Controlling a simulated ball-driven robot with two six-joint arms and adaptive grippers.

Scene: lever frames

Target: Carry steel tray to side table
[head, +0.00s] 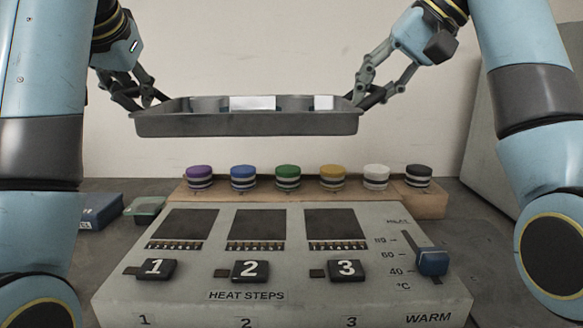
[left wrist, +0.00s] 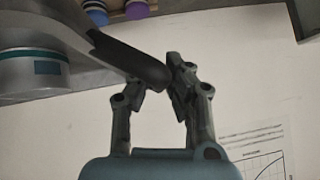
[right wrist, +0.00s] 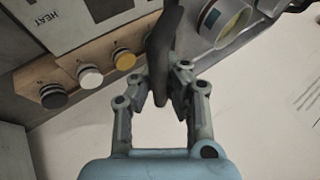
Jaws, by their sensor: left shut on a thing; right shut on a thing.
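The steel tray (head: 246,124) is a shallow grey pan held level in the air above the back of the control panel. My left gripper (head: 143,102) is shut on its left end, and my right gripper (head: 368,97) is shut on its right end. In the left wrist view the tray's dark handle (left wrist: 135,68) sits between the fingers (left wrist: 170,82). In the right wrist view the dark handle (right wrist: 162,48) is between the fingers (right wrist: 168,92). Round containers and white pieces (head: 252,103) show above the tray's rim. I cannot make out a side table.
A grey control panel (head: 275,283) with numbered black levers and a blue slider (head: 432,262) stands below. Several coloured knobs line a wooden strip (head: 266,193) behind it. A blue box (head: 100,210) and a green-topped container (head: 146,208) lie at left. A pale wall is behind.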

